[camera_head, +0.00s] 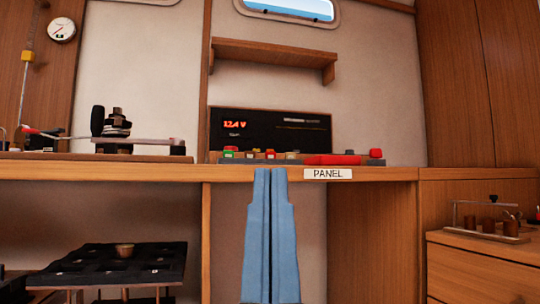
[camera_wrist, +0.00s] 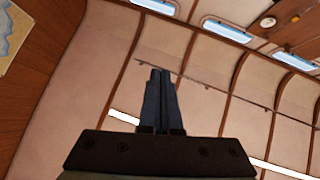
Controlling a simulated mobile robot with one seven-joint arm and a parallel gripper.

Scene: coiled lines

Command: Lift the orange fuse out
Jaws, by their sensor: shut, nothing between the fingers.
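A row of small coloured fuses (camera_head: 250,154) sits along the ledge below the dark display, at the PANEL label (camera_head: 328,174). Red, green and yellowish tops show, but they are too small for me to tell which one is orange. My gripper (camera_head: 271,171) points upward with its two blue fingers together. Its tips overlap the ledge edge just below the fuses in the head view; I cannot tell the distance between them. In the wrist view my gripper (camera_wrist: 160,74) is shut and empty, and no fuse shows there.
A lever device (camera_head: 117,135) stands on the ledge at left. A black tray (camera_head: 115,265) with a small cup is at lower left. A wooden cabinet (camera_head: 480,260) with a small rack is at right. A shelf (camera_head: 274,55) hangs above.

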